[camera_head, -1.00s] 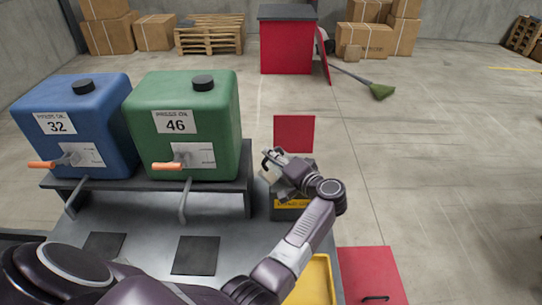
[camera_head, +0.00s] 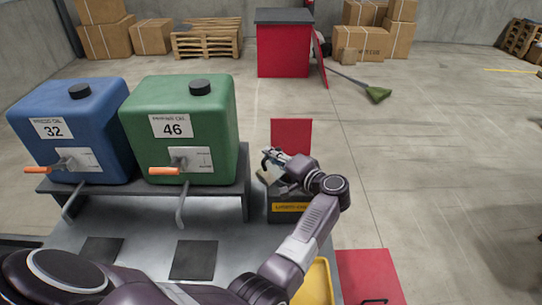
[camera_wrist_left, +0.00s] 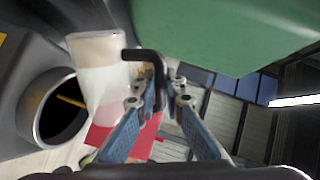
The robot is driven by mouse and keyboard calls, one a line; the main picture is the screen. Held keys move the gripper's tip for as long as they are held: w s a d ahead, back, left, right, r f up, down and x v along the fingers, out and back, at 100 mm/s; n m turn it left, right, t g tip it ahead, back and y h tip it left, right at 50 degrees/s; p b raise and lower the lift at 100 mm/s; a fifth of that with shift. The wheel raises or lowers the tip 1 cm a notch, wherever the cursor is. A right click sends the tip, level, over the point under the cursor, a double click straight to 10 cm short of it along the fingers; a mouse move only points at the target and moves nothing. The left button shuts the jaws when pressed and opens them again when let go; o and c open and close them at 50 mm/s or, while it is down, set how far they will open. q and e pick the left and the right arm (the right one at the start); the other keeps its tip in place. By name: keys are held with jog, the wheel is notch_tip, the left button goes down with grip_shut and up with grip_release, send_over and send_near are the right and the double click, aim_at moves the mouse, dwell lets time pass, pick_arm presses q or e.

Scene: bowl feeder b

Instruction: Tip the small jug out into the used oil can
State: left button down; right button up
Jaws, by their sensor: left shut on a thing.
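My left gripper (camera_head: 275,158) is above the used oil can (camera_head: 290,208), a dark box with a yellow label. It is shut on the black handle of the small jug (camera_head: 268,174), which is pale and mostly hidden behind the gripper and wrist. In the left wrist view, the gripper (camera_wrist_left: 165,95) grips the handle, and the translucent jug (camera_wrist_left: 97,75) lies beside the can's round dark opening (camera_wrist_left: 50,110). I cannot tell the jug's exact tilt or whether liquid is leaving it. My right gripper is not in view.
A green tank (camera_head: 190,115) and a blue tank (camera_head: 62,130) with orange-handled taps stand on a rack to the left. A yellow tray (camera_head: 315,285) lies near the bench's front right. Dark square pads (camera_head: 193,261) lie on the bench. Open floor lies right.

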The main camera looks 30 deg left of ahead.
aim_at(278, 148)
pick_arm(q)
jog(key=shift+w+r, duration=0.1)
jog(key=shift+r, duration=0.05)
dwell(0.3)
jog(key=shift+w+d+r, duration=0.1)
jog(key=shift+w+r, duration=0.25)
jog(key=shift+r, duration=0.05)
jog(key=shift+s+f+m, duration=0.1)
jog(key=shift+f+m, duration=0.15)
jog(key=shift+m, duration=0.15)
jog(key=shift+w+d+r, duration=0.1)
jog(key=shift+w+r, duration=0.1)
jog(key=shift+w, duration=0.05)
jog(key=shift+m, duration=0.3)
jog(key=shift+w+r, duration=0.1)
jog(key=shift+w+d+r+m+g, duration=0.1)
jog(key=shift+w+r+m+g, duration=0.2)
jog(key=shift+w+g, duration=0.1)
jog(key=shift+w+d+m, duration=0.1)
jog(key=shift+w+m, duration=0.1)
jog(key=shift+m, duration=0.1)
